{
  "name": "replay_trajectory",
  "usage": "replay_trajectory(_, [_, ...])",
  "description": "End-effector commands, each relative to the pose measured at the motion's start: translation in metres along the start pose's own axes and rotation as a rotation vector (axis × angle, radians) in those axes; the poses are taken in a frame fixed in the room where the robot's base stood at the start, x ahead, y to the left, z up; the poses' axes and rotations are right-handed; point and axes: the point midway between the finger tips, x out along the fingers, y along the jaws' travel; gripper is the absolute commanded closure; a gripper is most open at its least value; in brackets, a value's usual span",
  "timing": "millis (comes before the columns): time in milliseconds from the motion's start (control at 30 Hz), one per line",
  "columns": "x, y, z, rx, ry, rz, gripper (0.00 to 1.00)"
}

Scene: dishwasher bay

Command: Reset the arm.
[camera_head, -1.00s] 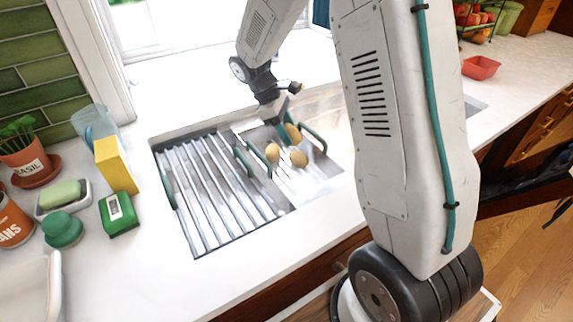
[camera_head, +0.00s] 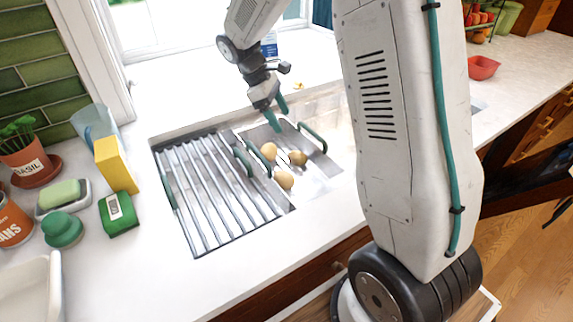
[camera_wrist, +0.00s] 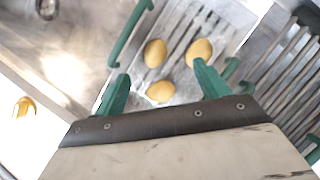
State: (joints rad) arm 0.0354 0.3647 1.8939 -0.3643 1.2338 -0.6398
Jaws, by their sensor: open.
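My gripper (camera_head: 279,116) is open, its two green fingers pointing down above the sink in the head view. In the wrist view my gripper (camera_wrist: 160,88) has nothing between its fingers. Below it, three yellow-brown, potato-like items lie in a metal tray (camera_head: 316,182) with green handles. One item (camera_head: 269,151) is at the back left, one (camera_head: 298,158) to the right and one (camera_head: 284,180) nearer the front. They also show in the wrist view, where one item (camera_wrist: 160,91) is between the fingertips in the picture but lower down.
A ribbed metal drainer (camera_head: 215,195) covers the sink's left side. On the counter's left stand a yellow box (camera_head: 116,165), a green box (camera_head: 118,214) and a soap dish (camera_head: 62,197). A red bowl (camera_head: 484,68) is at the right. Another yellowish item (camera_wrist: 24,107) lies on the counter in the wrist view.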

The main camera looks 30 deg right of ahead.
Motion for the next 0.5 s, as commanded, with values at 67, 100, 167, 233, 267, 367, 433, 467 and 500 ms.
replay_trajectory(67, [-0.012, 0.000, -0.001, 0.000, 0.002, 0.002, 0.27])
replay_trajectory(100, [-0.016, 0.000, 0.000, 0.000, 0.001, 0.001, 0.27])
replay_trajectory(167, [-0.021, 0.000, -0.001, 0.000, 0.001, 0.002, 0.27])
replay_trajectory(233, [-0.024, 0.000, 0.000, 0.000, 0.000, 0.001, 0.27])
replay_trajectory(267, [-0.025, 0.000, 0.000, 0.000, 0.000, 0.001, 0.27])
replay_trajectory(367, [-0.025, 0.000, 0.000, 0.000, -0.001, 0.000, 0.27])
replay_trajectory(433, [-0.025, 0.000, 0.000, 0.000, -0.001, 0.000, 0.27])
replay_trajectory(467, [-0.025, 0.000, 0.000, 0.000, -0.001, 0.000, 0.27])
replay_trajectory(500, [-0.025, 0.000, 0.000, 0.000, -0.001, 0.000, 0.27])
